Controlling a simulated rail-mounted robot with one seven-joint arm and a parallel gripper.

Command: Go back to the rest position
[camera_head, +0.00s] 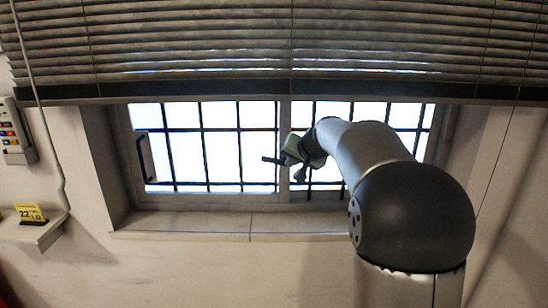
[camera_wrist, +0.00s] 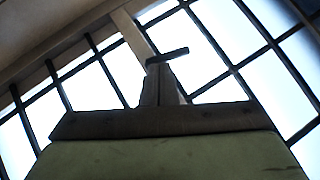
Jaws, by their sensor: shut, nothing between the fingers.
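My gripper (camera_head: 272,160) is in front of the barred window (camera_head: 222,145), near its middle post. Its small dark fingers point left in the head view, and its greenish body is behind them. The fingers are shut, with nothing seen between them. In the wrist view the gripper (camera_wrist: 165,70) rises from the greenish body at the bottom, with the window bars and bright panes behind it. I cannot tell how far the fingertips are from the window. My arm reaches up from the lower right and bends over toward the window.
Slatted blinds (camera_head: 290,40) hang across the top, above my arm. The window sill (camera_head: 200,225) is bare. A dark handle (camera_head: 146,158) is at the window's left side. A small shelf (camera_head: 35,230) with a yellow tag (camera_head: 30,213) and a wall panel (camera_head: 12,130) are at far left.

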